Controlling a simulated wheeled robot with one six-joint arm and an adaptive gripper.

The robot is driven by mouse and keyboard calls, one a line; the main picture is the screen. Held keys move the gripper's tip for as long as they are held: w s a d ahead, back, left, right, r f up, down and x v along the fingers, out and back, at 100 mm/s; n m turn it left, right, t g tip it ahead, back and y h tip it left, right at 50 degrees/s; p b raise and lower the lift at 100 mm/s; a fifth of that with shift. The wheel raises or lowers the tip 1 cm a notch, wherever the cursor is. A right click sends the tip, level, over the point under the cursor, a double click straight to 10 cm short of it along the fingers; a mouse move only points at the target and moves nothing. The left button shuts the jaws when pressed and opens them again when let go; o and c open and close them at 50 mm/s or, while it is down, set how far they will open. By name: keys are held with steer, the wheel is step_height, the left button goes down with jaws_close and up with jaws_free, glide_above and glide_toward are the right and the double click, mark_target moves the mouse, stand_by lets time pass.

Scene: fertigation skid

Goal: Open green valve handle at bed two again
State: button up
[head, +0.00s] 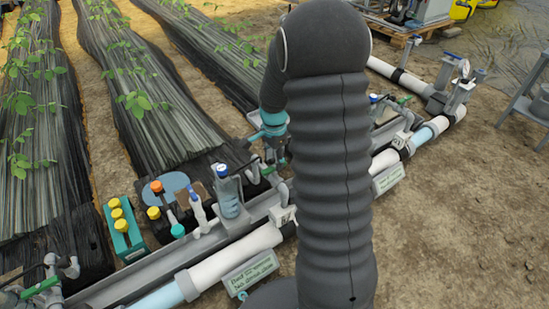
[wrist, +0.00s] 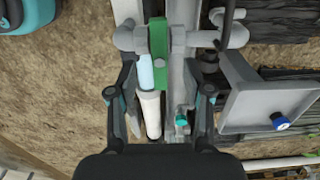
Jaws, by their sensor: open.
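A green valve handle (wrist: 159,40) shows in the wrist view, beyond my fingertips and between their lines. It lies lengthwise along the main pipe and across the short grey fittings on either side. My gripper (wrist: 160,96) is open, with a finger on each side and nothing held; no contact with the handle shows. In the head view my gripper (head: 274,150) is low over the pipe line, and my arm hides much of this area. A green sign (head: 251,272) stands before the pipe; its small text is hard to read.
Other green handles sit at the right (head: 404,101) and lower left (head: 42,285). A teal crate with yellow-capped bottles (head: 122,230) and a blue-topped cylinder (head: 229,192) stand left of my gripper. A grey box-like part (wrist: 268,92) is close to my right finger. Bare soil (head: 455,220) is open at right.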

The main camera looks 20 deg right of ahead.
mark_target(274, 166)
steer(key=shift+f+b, duration=1.35)
steer(key=shift+f, duration=0.9)
jaws_close()
steer(key=n, duration=0.4)
steer(key=shift+p, duration=0.3)
steer(key=n, duration=0.5)
steer(key=shift+n, duration=0.4)
steer(key=n+p, duration=0.1)
steer(key=n, duration=0.8)
steer(key=shift+n, duration=0.3)
jaws_free()
steer(key=shift+r, duration=0.15)
